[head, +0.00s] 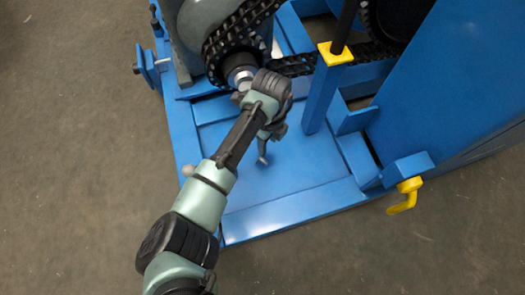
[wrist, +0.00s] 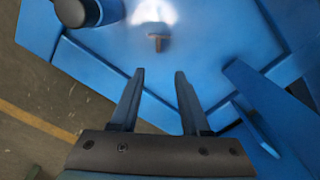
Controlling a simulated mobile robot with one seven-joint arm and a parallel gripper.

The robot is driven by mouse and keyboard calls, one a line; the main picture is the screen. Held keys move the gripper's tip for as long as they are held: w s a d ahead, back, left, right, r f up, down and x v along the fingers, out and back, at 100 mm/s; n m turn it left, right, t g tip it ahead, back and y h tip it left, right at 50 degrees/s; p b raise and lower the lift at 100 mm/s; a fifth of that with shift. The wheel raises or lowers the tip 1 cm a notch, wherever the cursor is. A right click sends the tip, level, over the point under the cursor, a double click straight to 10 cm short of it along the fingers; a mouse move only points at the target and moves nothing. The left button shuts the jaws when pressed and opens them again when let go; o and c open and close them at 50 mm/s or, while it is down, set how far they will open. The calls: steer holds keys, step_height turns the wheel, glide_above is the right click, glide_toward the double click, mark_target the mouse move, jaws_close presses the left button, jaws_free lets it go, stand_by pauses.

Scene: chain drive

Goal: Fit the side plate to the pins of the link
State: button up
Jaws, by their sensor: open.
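My gripper (head: 263,160) hangs over the blue base plate in the head view. In the wrist view its two fingers (wrist: 158,76) are apart with nothing between them. A small brown T-shaped piece (wrist: 157,42) lies on the blue surface beyond the fingertips, apart from them. I cannot tell whether it is the side plate or the link. The dark roller chain (head: 290,65) wraps a sprocket and runs right in the head view. The link's pins cannot be made out, and my arm hides part of the area below the sprocket.
The blue base plate (head: 300,198) is mostly bare around my gripper. A blue post with a yellow collar (head: 336,53) stands to the right. A large blue panel (head: 440,75) and a yellow handle (head: 405,196) are further right. A dark round part (wrist: 80,10) shows at upper left.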

steer(key=b, duration=0.5)
glide_above(267, 162)
step_height(267, 162, down, 7)
steer(key=shift+f, duration=0.1)
step_height(267, 162, down, 5)
steer(key=b, duration=0.5)
steer(key=shift+f, duration=0.1)
steer(key=shift+c, duration=0.3)
jaws_close()
